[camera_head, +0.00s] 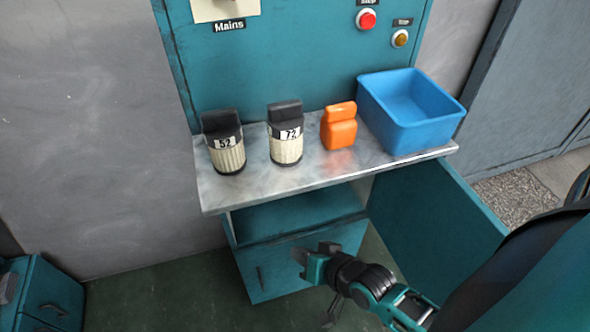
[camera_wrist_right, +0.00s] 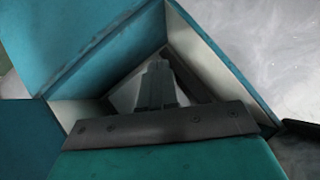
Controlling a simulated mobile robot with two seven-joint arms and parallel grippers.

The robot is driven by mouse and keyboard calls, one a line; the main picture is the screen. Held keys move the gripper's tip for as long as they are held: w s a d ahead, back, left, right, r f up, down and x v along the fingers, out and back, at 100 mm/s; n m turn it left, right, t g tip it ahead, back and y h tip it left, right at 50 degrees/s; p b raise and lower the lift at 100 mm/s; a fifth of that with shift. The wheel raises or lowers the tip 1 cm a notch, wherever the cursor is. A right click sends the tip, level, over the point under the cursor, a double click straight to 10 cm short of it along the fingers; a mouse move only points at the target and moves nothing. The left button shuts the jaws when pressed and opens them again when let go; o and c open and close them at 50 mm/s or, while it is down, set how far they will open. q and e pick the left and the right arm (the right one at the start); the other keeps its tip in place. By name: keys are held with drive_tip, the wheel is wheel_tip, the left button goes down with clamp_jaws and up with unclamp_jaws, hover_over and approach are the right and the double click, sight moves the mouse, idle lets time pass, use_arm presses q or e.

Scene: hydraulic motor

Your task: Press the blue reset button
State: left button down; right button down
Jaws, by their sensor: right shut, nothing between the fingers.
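No blue button shows in either view. On the teal panel (camera_head: 300,60), a red button (camera_head: 366,19) sits under a partly cut-off label. A small amber button (camera_head: 400,38) sits to its right under its own label. My right gripper (camera_head: 301,256) is low in front of the cabinet below the shelf, well away from the buttons. In the right wrist view, its fingers (camera_wrist_right: 158,84) are together and empty, pointing toward the cabinet's inner corner. My left gripper is not in view.
A metal shelf (camera_head: 255,186) holds container 52 (camera_head: 225,158), container 72 (camera_head: 285,150), an orange container (camera_head: 338,130) and a blue bin (camera_head: 440,126). A teal door (camera_head: 435,212) stands open below. A "Mains" plate (camera_head: 228,26) is at the top left of the panel.

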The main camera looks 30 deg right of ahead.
use_arm(q)
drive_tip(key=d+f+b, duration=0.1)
drive_tip(key=b, duration=0.1)
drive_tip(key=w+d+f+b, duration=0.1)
drive_tip(key=b, duration=0.1)
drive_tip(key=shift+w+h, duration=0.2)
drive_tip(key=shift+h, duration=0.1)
use_arm(e)
drive_tip(key=w+d+m+t, duration=0.1)
drive_tip(key=w+d+m, duration=0.3)
drive_tip(key=m, duration=1.1)
drive_tip(key=w+d+m+t+y, duration=0.1)
drive_tip(key=w+d+m, duration=0.4)
drive_tip(key=m, duration=0.9)
drive_tip(key=shift+w+d+f+m+y, duration=0.3)
drive_tip(key=shift+w+f+m, duration=0.1)
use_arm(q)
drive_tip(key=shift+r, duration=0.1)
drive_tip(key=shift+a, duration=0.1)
use_arm(e)
drive_tip(key=shift+w, duration=0.1)
use_arm(q)
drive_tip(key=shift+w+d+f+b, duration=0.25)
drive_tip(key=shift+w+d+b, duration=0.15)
drive_tip(key=shift+b, duration=0.75)
use_arm(e)
drive_tip(key=w+d, duration=0.2)
drive_tip(key=w, duration=0.6)
drive_tip(key=shift+w, duration=0.2)
